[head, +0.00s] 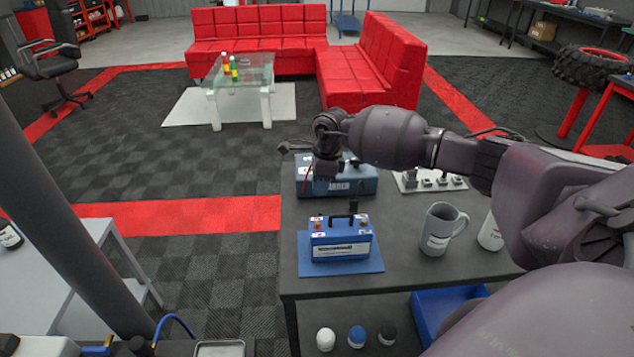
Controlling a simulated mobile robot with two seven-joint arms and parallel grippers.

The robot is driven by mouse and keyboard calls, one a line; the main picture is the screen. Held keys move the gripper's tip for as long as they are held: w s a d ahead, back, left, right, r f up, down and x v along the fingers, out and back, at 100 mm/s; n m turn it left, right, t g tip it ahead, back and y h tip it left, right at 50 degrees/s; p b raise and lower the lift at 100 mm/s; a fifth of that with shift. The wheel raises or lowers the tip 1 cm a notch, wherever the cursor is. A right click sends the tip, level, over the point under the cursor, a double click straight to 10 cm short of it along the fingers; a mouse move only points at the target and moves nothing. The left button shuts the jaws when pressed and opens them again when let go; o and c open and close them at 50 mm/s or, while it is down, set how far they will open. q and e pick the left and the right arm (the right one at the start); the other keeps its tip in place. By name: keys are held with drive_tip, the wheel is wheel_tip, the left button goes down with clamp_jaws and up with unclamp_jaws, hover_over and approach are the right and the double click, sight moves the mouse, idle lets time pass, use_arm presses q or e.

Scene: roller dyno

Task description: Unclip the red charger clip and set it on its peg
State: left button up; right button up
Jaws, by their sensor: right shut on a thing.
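The blue battery (342,250) stands upright on a blue mat (378,264) on the dark workbench, with a black handle and red marking on its left top. The blue charger box (360,184) is behind it, partly hidden by my right gripper (324,176). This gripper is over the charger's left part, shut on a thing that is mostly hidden. A thin red strip, probably the red charger clip or its lead (306,178), shows beside it. No clip shows on the battery's terminals. I cannot make out the peg. My left gripper is out of view.
A grey mug (440,230) and a white cup (490,234) stand right of the battery. A pale plate with several small dark blocks (428,183) lies behind them. Below are a blue bin (425,310) and several round caps. My right arm spans the right side.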

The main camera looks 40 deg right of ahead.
sight(319, 212)
drive_tip(key=shift+f, duration=0.15)
drive_tip(key=shift+f+b, duration=0.4)
drive_tip(key=shift+f, duration=0.3)
wheel_tip(319, 212, down, 3)
drive_tip(key=shift+f+b, duration=0.2)
drive_tip(key=shift+b, duration=0.45)
drive_tip(key=shift+f+b, duration=0.35)
drive_tip(key=shift+f, duration=0.3)
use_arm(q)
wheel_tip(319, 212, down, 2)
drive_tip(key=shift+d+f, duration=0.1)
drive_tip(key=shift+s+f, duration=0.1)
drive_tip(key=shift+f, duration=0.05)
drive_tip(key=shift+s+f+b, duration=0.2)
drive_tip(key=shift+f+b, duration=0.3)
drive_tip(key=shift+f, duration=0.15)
use_arm(e)
drive_tip(key=shift+f, duration=0.75)
idle(0.5)
drive_tip(key=o, duration=1)
